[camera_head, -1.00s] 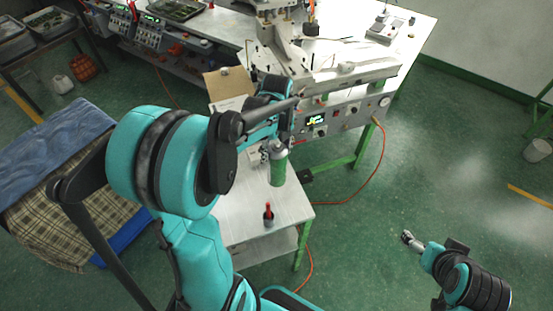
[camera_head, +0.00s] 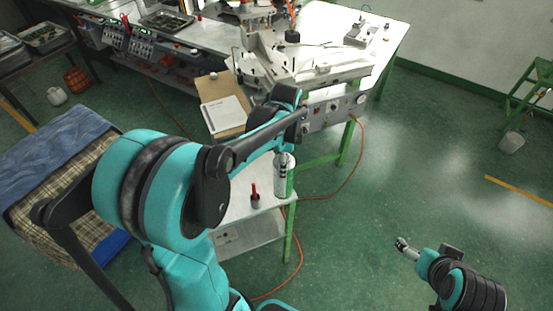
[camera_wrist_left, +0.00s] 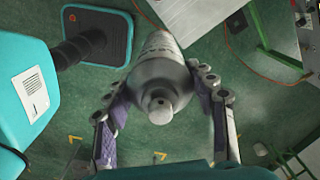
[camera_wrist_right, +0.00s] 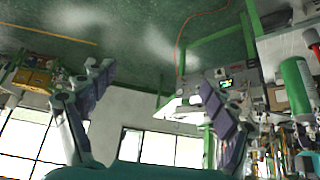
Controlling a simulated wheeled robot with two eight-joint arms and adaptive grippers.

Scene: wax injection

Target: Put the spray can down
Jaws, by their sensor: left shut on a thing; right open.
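The spray can (camera_head: 283,175) has a silver-white side with dark lettering in the head view. My left gripper (camera_wrist_left: 160,88) is shut around it, and the left wrist view shows its domed top and nozzle (camera_wrist_left: 160,112) between the fingers. In the head view my left forearm hides most of that gripper. The can is roughly upright near the right edge of the small white table (camera_head: 236,207); I cannot tell whether it touches the top. A green can, apparently the same one, shows in the right wrist view (camera_wrist_right: 297,85). My right gripper (camera_head: 403,246) is open and empty, above the floor.
A small red-topped bottle (camera_head: 255,197) stands on the table left of the can. A cardboard box with a white sheet (camera_head: 225,112) lies behind it. The machine (camera_head: 305,65) stands on the workbench beyond. An orange hose (camera_head: 352,170) runs along the floor at right.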

